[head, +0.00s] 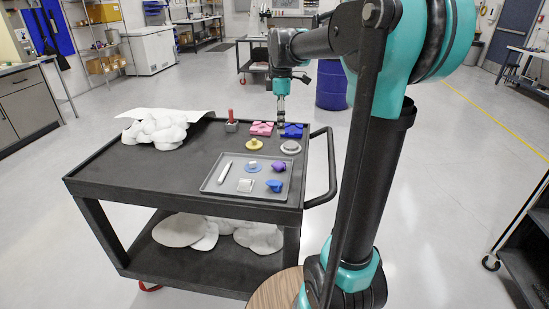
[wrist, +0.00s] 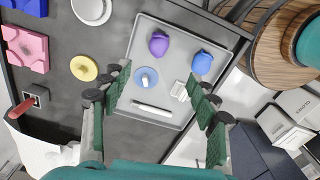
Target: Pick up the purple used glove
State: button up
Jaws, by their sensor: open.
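The purple glove (head: 279,166) is a small crumpled bundle on a grey tray (head: 210,185) on the black cart. It also shows in the wrist view (wrist: 158,44), at the upper middle of the tray (wrist: 180,30). A similar blue bundle (head: 274,186) lies close to it and shows in the wrist view (wrist: 203,62). My gripper (head: 281,106) hangs above the back right of the cart. In the wrist view my gripper's fingers (wrist: 160,84) are spread wide with nothing between them. The glove appears beyond the fingertips, apart from them.
The tray also holds a blue disc (head: 246,185) with a grey knob, a white stick (head: 225,172) and a pale square (head: 245,186). Pink (head: 262,129) and blue (head: 292,131) blocks, a yellow disc (head: 255,145) and white cloth (head: 160,128) stand behind. The cart's left front is clear.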

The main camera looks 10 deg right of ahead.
send_over(279, 162)
notch_tip(279, 162, down, 11)
jog(key=shift+d+f, duration=0.1)
jog(key=shift+s+a+f, duration=0.1)
jog(key=shift+f, duration=1.35)
jog(key=shift+s+a+f, duration=0.1)
jog(key=shift+f, duration=1.35)
jog(key=c, duration=0.8)
